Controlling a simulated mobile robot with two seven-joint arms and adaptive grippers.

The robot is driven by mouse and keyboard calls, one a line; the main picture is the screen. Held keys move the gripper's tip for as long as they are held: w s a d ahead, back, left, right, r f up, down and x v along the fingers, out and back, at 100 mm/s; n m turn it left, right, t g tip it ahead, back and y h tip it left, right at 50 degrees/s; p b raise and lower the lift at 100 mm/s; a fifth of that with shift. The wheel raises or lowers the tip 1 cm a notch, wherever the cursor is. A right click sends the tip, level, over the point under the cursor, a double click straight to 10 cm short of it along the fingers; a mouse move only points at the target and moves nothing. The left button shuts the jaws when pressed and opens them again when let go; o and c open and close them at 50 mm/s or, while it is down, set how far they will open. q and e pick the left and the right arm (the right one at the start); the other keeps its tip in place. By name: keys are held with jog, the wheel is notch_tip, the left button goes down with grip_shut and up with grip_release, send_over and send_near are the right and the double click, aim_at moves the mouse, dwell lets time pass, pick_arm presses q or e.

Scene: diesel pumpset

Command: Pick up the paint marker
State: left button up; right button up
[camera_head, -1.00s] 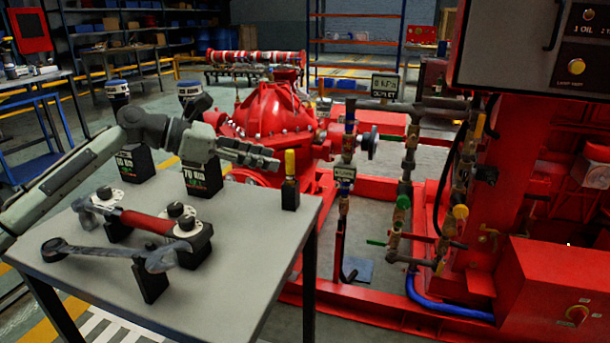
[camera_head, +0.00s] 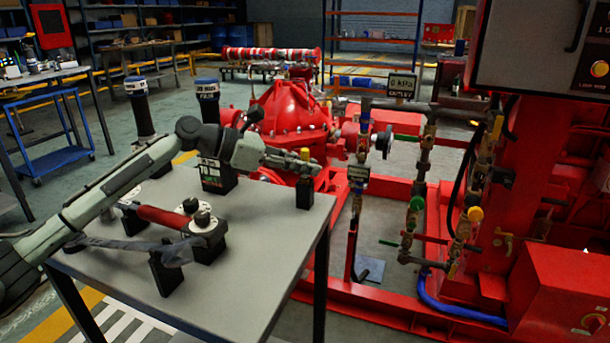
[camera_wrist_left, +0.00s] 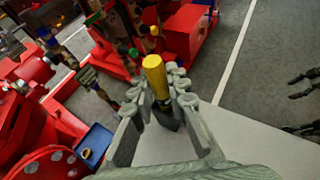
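The paint marker has a yellow cap (camera_head: 305,154) and stands upright in a black holder (camera_head: 304,192) at the table's far right corner. My left gripper (camera_head: 302,164) reaches it from the left, at the height of the cap. In the left wrist view the yellow marker (camera_wrist_left: 154,76) is between the two fingers of my left gripper (camera_wrist_left: 158,92), which are spread either side of it. Whether a finger touches it I cannot tell. The marker's lower part is partly hidden. My right gripper (camera_wrist_left: 296,87) shows at the wrist view's right edge, fingers apart and apparently empty.
The grey table (camera_head: 245,265) also bears a red-handled tool (camera_head: 160,216) and a wrench (camera_head: 125,245) on black stands, beside my left arm. Dark cylindrical tools (camera_head: 140,110) stand behind. The red pumpset (camera_head: 290,118) lies beyond the table. The table's front right is clear.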

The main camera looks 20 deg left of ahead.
pick_arm(q)
grip_shut()
jog(key=shift+r, duration=0.25)
notch_tip(320, 180, up, 9)
jog(key=shift+f+p, duration=0.15)
jog(key=shift+p, duration=0.25)
jog(key=shift+r, duration=0.45)
pick_arm(e)
jog(key=shift+f, duration=0.9)
jog(key=shift+w, duration=0.1)
